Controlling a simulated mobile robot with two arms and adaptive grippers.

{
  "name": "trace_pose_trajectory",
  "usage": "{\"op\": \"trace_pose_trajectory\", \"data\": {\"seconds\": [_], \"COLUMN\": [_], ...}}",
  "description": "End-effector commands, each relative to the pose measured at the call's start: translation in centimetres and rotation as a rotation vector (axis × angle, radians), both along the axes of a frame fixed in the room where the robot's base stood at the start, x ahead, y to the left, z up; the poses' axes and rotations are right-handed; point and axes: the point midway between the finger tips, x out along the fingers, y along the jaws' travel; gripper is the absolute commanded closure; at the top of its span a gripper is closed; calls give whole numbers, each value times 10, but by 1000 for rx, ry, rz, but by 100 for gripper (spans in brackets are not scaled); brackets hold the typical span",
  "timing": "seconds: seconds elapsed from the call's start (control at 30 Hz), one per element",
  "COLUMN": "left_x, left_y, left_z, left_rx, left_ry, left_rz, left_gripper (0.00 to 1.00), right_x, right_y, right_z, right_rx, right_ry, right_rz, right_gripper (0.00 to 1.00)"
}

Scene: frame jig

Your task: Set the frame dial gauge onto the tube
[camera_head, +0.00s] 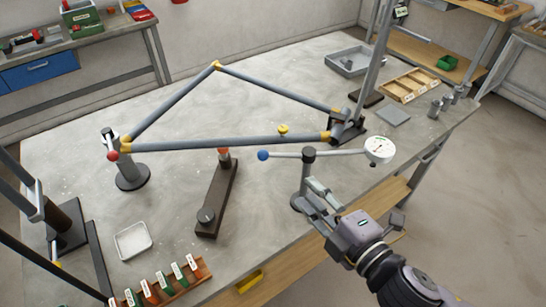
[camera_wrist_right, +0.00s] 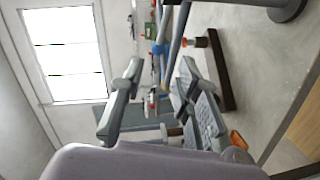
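The frame dial gauge (camera_head: 380,150) has a white round face at the right end of a thin grey arm with a blue ball (camera_head: 263,155) at its left end. The arm is carried on a grey post (camera_head: 308,170) with a dark foot near the table's front edge. The long front tube (camera_head: 215,143) of the triangular frame runs behind it; the ball appears just in front of and below the tube. My right gripper (camera_head: 314,194) is beside the post, fingers apart. In the right wrist view the fingers (camera_wrist_right: 155,95) are open with nothing gripped. My left gripper is not in view.
A dark bar (camera_head: 219,200) with a red-topped pin lies left of the post. A white dish (camera_head: 132,240) and a rack of labelled pieces (camera_head: 165,285) stand front left. A grey tray (camera_head: 350,60) and wooden tray (camera_head: 408,86) are at the back right.

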Motion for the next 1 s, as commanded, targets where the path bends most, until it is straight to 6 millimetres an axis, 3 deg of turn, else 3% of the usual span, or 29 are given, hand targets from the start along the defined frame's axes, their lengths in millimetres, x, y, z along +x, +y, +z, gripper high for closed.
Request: {"op": "trace_pose_trajectory", "data": {"seconds": [0.03, 0.1, 0.6, 0.8, 1.0], "left_x": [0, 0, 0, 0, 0], "left_y": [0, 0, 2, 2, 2], "left_z": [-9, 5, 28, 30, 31], "left_rx": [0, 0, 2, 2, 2], "left_ry": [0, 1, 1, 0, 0], "left_rz": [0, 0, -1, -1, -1], "left_gripper": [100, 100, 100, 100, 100], "right_x": [6, 20, 107, 123, 126], "right_y": [4, 12, 66, 76, 78], "right_z": [-4, 0, -17, -21, -23], "right_rx": [1, 1, -1, 0, -1], "right_ry": [-5, 0, 2, 2, 2], "right_rz": [2, 0, 1, 2, 2], "right_gripper": [70, 70, 70, 70, 70]}}
